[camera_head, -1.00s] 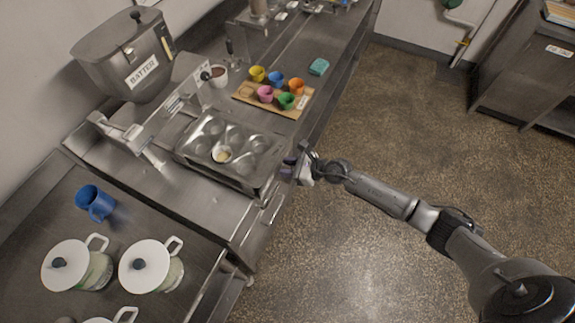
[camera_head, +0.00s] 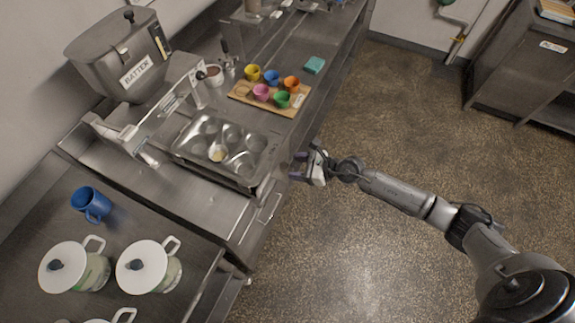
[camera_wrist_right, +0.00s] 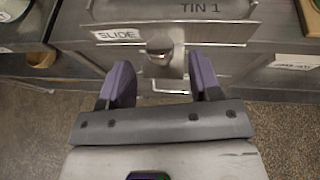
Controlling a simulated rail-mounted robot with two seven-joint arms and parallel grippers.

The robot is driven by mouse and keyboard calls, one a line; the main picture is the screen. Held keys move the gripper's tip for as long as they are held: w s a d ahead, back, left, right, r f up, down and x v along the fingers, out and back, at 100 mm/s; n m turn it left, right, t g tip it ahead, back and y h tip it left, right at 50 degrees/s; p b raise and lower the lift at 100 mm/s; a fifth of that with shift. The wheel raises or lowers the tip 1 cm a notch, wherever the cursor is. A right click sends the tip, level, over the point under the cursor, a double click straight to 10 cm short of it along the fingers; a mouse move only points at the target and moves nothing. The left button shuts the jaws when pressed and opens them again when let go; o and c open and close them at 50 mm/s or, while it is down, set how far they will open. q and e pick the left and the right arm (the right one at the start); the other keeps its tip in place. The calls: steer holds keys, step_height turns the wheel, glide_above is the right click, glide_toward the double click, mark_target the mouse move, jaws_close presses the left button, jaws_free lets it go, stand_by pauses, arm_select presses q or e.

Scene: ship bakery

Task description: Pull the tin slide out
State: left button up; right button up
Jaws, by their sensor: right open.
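The tin slide (camera_head: 262,187) is a metal slide in the counter, carrying a muffin tin (camera_head: 225,125) with several cups. One cup holds a pale insert with something yellowish in it. In the right wrist view the slide's front (camera_wrist_right: 215,33) bears the label SLIDE and a round metal knob (camera_wrist_right: 160,47); the tin's edge above reads TIN 1. My right gripper (camera_head: 297,167) is open and empty off the slide's front side. In the wrist view its purple fingers (camera_wrist_right: 160,82) point toward the knob, one on either side of its line, apart from it. My left gripper is not in view.
A batter hopper (camera_head: 122,55) stands behind the tin. A wooden board (camera_head: 242,95) with coloured cups lies beyond it. A blue mug (camera_head: 91,203) and white-lidded pots (camera_head: 68,266) stand at the lower left. The floor (camera_head: 400,120) beside the counter is open.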

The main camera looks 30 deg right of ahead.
steer(key=b+v, duration=0.1)
steer(key=v, duration=0.8)
steer(key=shift+s+r, duration=0.15)
steer(key=shift+d, duration=0.1)
